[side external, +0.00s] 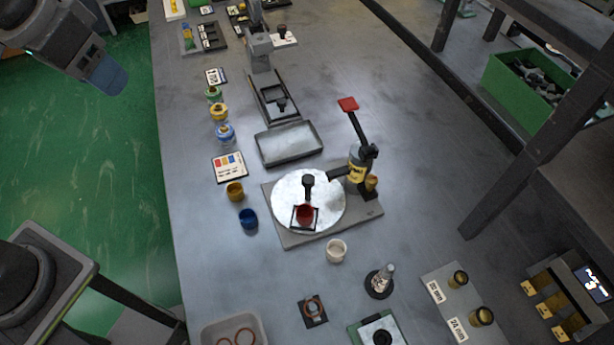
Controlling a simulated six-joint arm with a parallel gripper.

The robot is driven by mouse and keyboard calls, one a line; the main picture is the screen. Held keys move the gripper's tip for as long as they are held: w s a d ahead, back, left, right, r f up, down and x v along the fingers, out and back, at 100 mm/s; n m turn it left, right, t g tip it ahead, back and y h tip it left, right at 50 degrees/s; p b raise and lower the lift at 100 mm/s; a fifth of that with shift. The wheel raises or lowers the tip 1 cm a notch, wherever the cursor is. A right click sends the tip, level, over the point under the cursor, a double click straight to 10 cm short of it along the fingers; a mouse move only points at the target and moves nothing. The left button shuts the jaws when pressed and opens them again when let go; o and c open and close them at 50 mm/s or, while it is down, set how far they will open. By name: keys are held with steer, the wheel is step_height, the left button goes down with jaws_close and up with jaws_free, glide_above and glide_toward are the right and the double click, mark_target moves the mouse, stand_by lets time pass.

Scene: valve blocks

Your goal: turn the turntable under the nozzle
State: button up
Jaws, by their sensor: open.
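The turntable (331,208) is a pale round disc on a grey base plate (290,241) in the middle of the table. A black knob (308,180) stands on the disc towards its back. A red cup (305,213) sits in a square black holder near the disc's front edge. At the right of the plate stands a dispenser (356,174) with a yellow label and a raised red-ended lever (348,104). Its dark nozzle (338,175) reaches over the disc's right edge. My gripper (108,74) is at the upper left, far from the turntable, and is open; only its blue tip shows clearly.
Yellow (235,191) and blue (248,219) cups stand left of the plate, a white cup (336,250) in front. A grey tray (289,144) lies behind. Paint jars (220,111) line the left side. The table right of the dispenser is clear.

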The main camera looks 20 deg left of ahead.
steer(key=w+d+m+g, duration=0.1)
steer(key=w+d, duration=0.4)
steer(key=m+g, duration=0.2)
steer(key=g, duration=0.1)
glide_above(307, 180)
step_height(307, 180, down, 11)
steer(key=shift+y, duration=0.3)
step_height(307, 180, down, 13)
steer(key=shift+f, duration=0.2)
jaws_close()
